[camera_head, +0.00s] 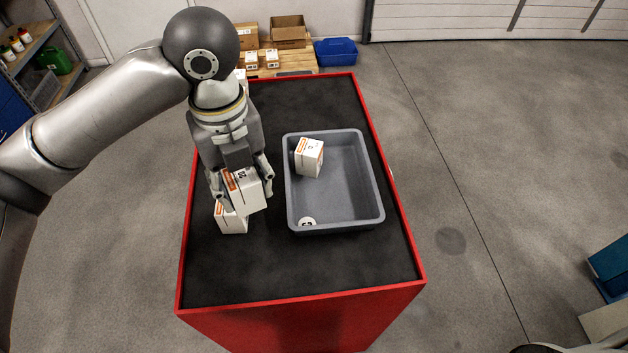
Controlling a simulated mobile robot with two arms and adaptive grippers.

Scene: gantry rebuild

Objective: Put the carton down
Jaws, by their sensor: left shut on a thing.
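My left gripper (240,187) points down over the left part of the black table top and is shut on a white carton with an orange stripe (247,194). A second white carton (232,220) stands on the table top just below it in the picture, partly covered by the held one. I cannot tell whether the two cartons touch. Another white and orange carton (309,157) sits in the far left part of the grey bin (375,180). My right gripper is not in view.
The red-edged table (330,275) has bare black surface in front of the bin and behind it. A round white label (307,222) shows at the bin's near left corner. Behind stand a pallet (290,62) with boxes, a blue crate (336,51) and a shelf (35,50).

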